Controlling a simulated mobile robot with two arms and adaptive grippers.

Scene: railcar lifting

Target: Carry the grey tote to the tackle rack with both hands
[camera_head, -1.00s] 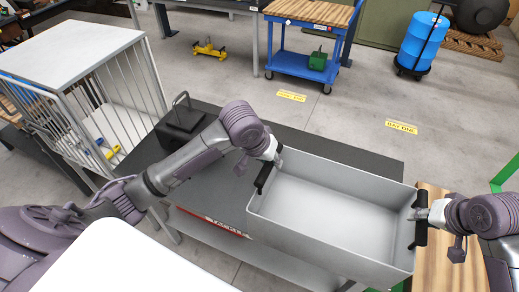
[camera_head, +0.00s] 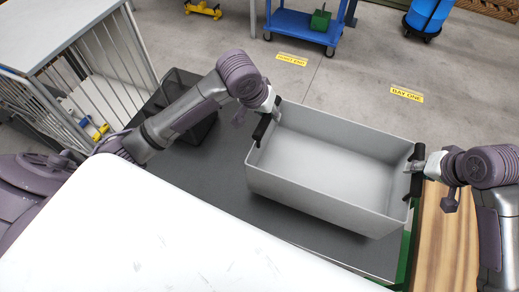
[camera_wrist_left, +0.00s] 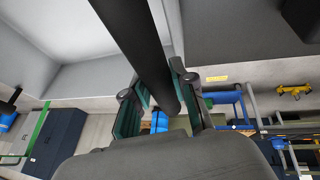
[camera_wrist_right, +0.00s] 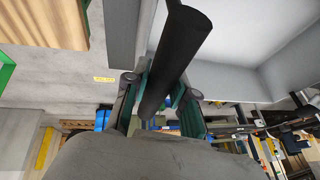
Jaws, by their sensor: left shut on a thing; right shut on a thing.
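The grey tote (camera_head: 320,190) is an open, empty box, right of centre in the head view, over a dark grey bench top (camera_head: 225,215). I cannot tell whether its base touches that top. My left gripper (camera_head: 268,115) is shut on the black bar handle at the tote's left end; this handle fills the left wrist view (camera_wrist_left: 140,45). My right gripper (camera_head: 415,170) is shut on the black handle at the right end, also seen in the right wrist view (camera_wrist_right: 172,60). The tote looks near level. I cannot identify the tackle rack with certainty.
A black mesh bin (camera_head: 198,130) stands on the bench behind my left arm. A white barred cage (camera_head: 95,65) stands at the left. A wooden top (camera_head: 440,235) lies at the right. A blue cart (camera_head: 305,27) and blue drum (camera_head: 428,15) stand beyond clear floor.

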